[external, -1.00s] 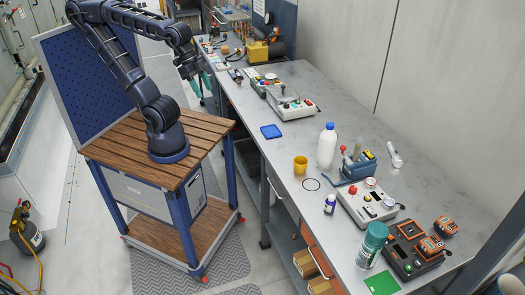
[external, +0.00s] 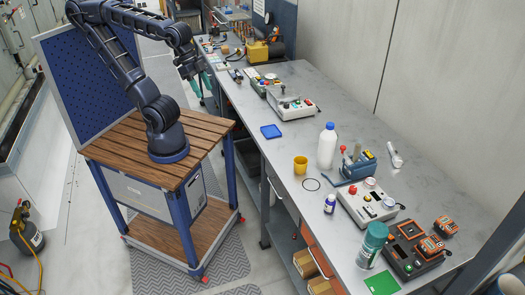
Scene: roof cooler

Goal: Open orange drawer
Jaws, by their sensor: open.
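The orange drawer (external: 327,268) shows only as a narrow orange front under the near part of the workbench. It is seen at a steep angle, and how far it is pulled out cannot be made out. A silver handle runs along its front. My gripper (external: 189,73) hangs from the arm at the upper middle, fingers down, near the far part of the bench. It is open and well apart from the drawer. Nothing shows between its fingers.
A grey drawer (external: 275,190) sits farther along the bench. The workbench top (external: 345,120) carries a white bottle (external: 327,147), a yellow cup (external: 300,165), a control box (external: 366,202) and a teal-topped can (external: 372,246). Cardboard boxes (external: 305,263) lie below. Floor matting (external: 225,250) beside the bench is clear.

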